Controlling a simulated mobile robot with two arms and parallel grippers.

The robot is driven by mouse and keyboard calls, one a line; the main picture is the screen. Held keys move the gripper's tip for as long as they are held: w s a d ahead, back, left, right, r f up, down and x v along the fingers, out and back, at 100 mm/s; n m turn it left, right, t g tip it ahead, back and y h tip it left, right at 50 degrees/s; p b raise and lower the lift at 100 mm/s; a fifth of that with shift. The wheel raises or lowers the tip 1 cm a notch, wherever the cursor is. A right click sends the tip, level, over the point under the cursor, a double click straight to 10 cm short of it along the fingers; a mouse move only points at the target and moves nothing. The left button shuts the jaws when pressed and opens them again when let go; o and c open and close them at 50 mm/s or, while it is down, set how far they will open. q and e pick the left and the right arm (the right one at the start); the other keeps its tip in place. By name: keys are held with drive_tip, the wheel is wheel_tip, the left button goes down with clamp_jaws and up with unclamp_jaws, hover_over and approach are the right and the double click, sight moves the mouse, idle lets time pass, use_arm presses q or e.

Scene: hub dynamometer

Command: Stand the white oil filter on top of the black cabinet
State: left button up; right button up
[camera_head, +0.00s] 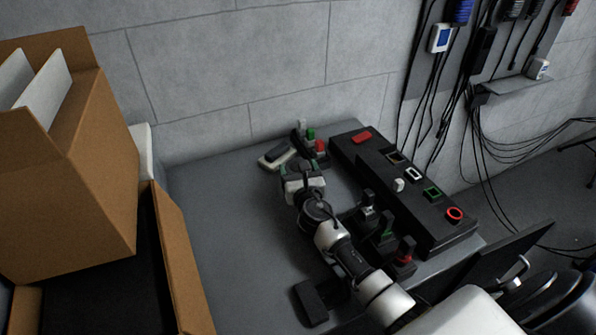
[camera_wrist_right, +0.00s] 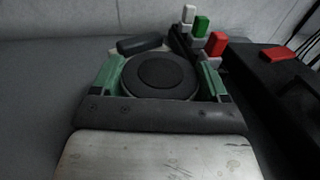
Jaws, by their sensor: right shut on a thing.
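My right gripper (camera_head: 302,170) is over the far part of a dark grey flat top (camera_head: 235,235). In the right wrist view its two green fingers (camera_wrist_right: 158,78) are on either side of a round thing with a ringed black face (camera_wrist_right: 160,74), which I take to be the oil filter seen end-on. Its sides are hidden, so no white shows. I cannot tell whether it touches the surface below. The grey top may be the cabinet's top; no other clear black cabinet shows. My left gripper is not in view.
A black control box (camera_head: 405,195) with coloured buttons runs along the right side. Several small switches stand beside it. A pale block with a dark top (camera_head: 276,157) lies beyond my gripper. A cardboard box (camera_head: 95,170) stands at left. The left-middle of the grey top is clear.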

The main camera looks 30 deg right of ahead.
drive_tip(key=o, duration=1.1)
drive_tip(key=shift+f, duration=0.1)
drive_tip(key=shift+r, duration=0.2)
drive_tip(key=v, duration=1.2)
drive_tip(key=shift+a+f+b, duration=0.1)
drive_tip(key=shift+b, duration=0.2)
